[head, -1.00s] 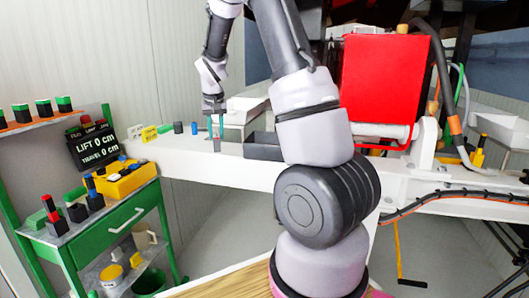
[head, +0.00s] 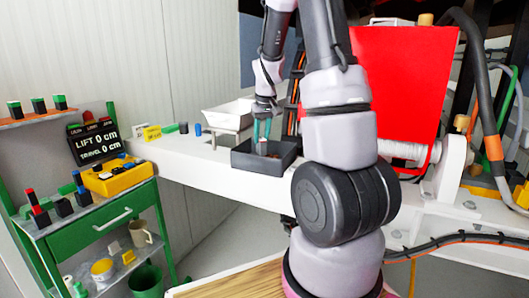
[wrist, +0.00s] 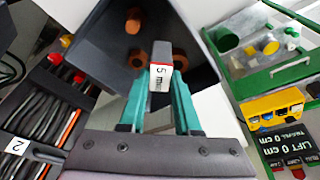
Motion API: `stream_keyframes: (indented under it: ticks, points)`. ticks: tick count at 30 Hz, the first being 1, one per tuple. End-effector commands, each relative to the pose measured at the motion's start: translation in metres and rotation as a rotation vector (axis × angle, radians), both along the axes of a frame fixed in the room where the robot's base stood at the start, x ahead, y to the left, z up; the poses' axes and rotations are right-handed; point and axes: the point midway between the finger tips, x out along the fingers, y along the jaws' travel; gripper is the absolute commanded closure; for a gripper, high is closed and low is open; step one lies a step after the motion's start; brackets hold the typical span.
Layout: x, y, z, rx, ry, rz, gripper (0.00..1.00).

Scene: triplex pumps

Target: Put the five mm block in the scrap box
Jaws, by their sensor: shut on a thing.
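The five mm block (wrist: 161,77), with a white face marked "5 mm" and a red edge, is held between the teal fingers of my gripper (wrist: 160,92). In the head view my gripper (head: 262,130) points down over the dark scrap box (head: 242,160), and the block (head: 262,147) shows small between its tips. The wrist view shows the box (wrist: 100,40) beneath the block, with several brown, nut-like pieces inside. I cannot tell exactly how far the block is above the box floor.
A white tray (head: 228,115) stands behind the box on the white beam (head: 190,165). A green cart (head: 110,215) with a yellow control box (head: 115,178) stands at left.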

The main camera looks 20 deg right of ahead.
Motion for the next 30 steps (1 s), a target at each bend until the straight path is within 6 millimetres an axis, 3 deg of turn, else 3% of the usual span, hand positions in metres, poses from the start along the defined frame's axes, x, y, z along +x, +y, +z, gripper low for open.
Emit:
stream_keyframes:
  ticks: [12, 23, 24, 26, 30]
  points:
    - [0.001, 0.0, -0.047, 0.0, -0.001, -0.002, 1.0]
    - [0.001, 0.0, -0.05, 0.0, -0.001, -0.001, 1.0]
    - [0.001, 0.0, -0.051, 0.0, -0.001, 0.0, 0.65]
    - [0.001, 0.0, -0.051, 0.0, -0.002, 0.0, 0.42]
    - [0.001, 0.0, -0.051, 0.0, -0.002, 0.0, 0.39]
